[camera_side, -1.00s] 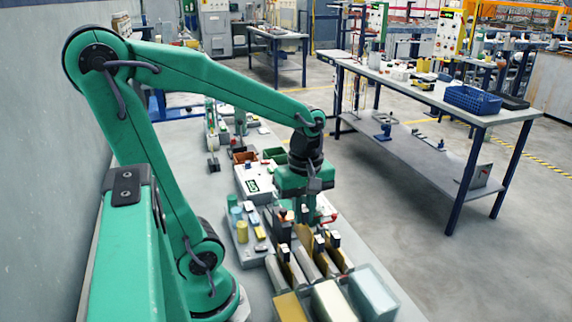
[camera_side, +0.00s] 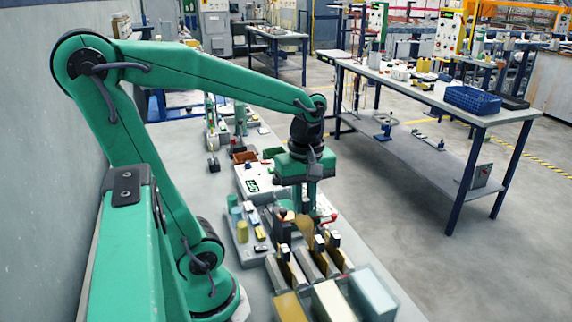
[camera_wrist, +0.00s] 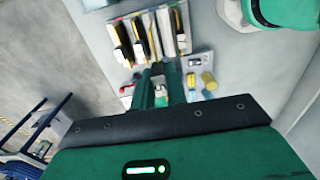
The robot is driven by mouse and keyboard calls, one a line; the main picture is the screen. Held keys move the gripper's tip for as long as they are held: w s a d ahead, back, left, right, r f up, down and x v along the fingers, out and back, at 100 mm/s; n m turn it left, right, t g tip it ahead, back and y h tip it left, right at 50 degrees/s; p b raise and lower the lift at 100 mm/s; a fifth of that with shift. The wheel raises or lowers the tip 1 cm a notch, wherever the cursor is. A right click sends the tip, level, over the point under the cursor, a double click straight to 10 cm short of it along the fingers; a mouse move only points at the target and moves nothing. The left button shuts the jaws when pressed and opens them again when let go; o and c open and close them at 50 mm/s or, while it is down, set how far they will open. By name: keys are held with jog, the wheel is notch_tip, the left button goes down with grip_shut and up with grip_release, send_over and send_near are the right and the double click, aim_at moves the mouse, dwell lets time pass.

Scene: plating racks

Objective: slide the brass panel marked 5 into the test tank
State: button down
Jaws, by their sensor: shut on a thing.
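My gripper (camera_side: 308,203) is shut, with its fingers pointing down just behind the row of slotted racks. A brass-coloured panel (camera_side: 303,226) shows below the fingers, partly hidden by rack parts and clutter; I cannot read any number on it. Other panels with dark tabs stand upright in the racks (camera_side: 318,262). In front of them are a yellow, a white and a pale blue box-like tank (camera_side: 374,293); I cannot tell which is the test tank. In the wrist view my fingers (camera_wrist: 160,72) point toward the racks (camera_wrist: 148,34), and what they hold is mostly hidden.
A tray with small cylinders and blocks (camera_side: 243,232) lies left of the gripper. A white box (camera_side: 252,183) and brown and green bins (camera_side: 245,157) stand behind. The floor right of the bench is clear. A blue crate (camera_side: 473,100) sits on a far table.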

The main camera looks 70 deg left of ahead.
notch_tip(320, 180, up, 6)
jog(key=shift+a+f, duration=0.1)
jog(key=w+a, duration=0.2)
jog(key=a, duration=1.8)
jog(key=shift+d+f, duration=0.1)
jog(key=shift+f, duration=2.6)
jog(key=shift+f, duration=0.4)
jog(key=shift+f, duration=5.45)
jog(key=shift+f, duration=0.2)
